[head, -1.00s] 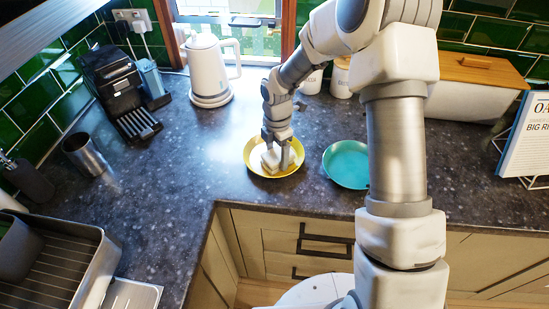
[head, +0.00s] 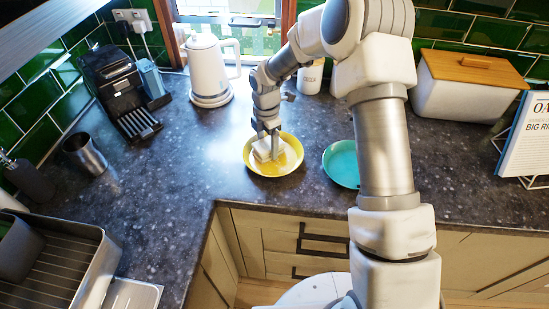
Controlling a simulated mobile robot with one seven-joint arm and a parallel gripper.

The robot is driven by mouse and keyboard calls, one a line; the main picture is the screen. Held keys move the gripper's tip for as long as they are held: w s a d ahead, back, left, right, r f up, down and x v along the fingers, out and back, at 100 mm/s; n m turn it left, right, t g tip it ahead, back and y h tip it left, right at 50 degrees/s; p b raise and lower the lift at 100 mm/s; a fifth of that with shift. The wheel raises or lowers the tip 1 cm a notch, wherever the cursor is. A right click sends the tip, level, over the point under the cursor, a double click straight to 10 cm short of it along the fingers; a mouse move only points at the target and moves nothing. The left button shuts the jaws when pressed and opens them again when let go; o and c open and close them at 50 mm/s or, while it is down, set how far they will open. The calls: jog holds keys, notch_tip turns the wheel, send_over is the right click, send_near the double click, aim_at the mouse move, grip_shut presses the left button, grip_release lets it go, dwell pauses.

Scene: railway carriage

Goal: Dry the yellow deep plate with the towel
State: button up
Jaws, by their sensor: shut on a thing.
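The yellow deep plate (head: 289,165) sits on the dark speckled countertop near the inner corner of its front edge. A folded, cream-coloured towel (head: 261,150) is inside the plate, on its left and middle part. My gripper (head: 269,154) points down into the plate, with its fingers shut on the towel. The towel appears to touch the plate's inside, and part of it is hidden behind the fingers.
A teal plate (head: 342,165) lies to the right, partly behind my arm. A white kettle (head: 209,72), a coffee machine (head: 117,90) and a metal cup (head: 84,154) stand left. A dish rack (head: 62,262) is at front left. A bread bin (head: 470,88) stands back right.

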aim_at(279, 166)
jog(key=shift+s+d, duration=0.5)
jog(key=shift+s, duration=0.4)
jog(key=shift+s+d, duration=0.55)
jog(key=shift+s, duration=0.3)
jog(key=shift+s+d, duration=0.5)
jog(key=shift+s, duration=0.4)
jog(key=shift+w+a+r+p, duration=0.3)
jog(key=shift+w+a+p, duration=0.1)
jog(key=shift+w, duration=0.3)
jog(key=shift+w+a+r+p, duration=0.3)
jog(key=shift+w+a, duration=0.1)
jog(key=shift+w, duration=0.3)
jog(key=shift+r+p, duration=3.05)
jog(key=shift+r, duration=1.1)
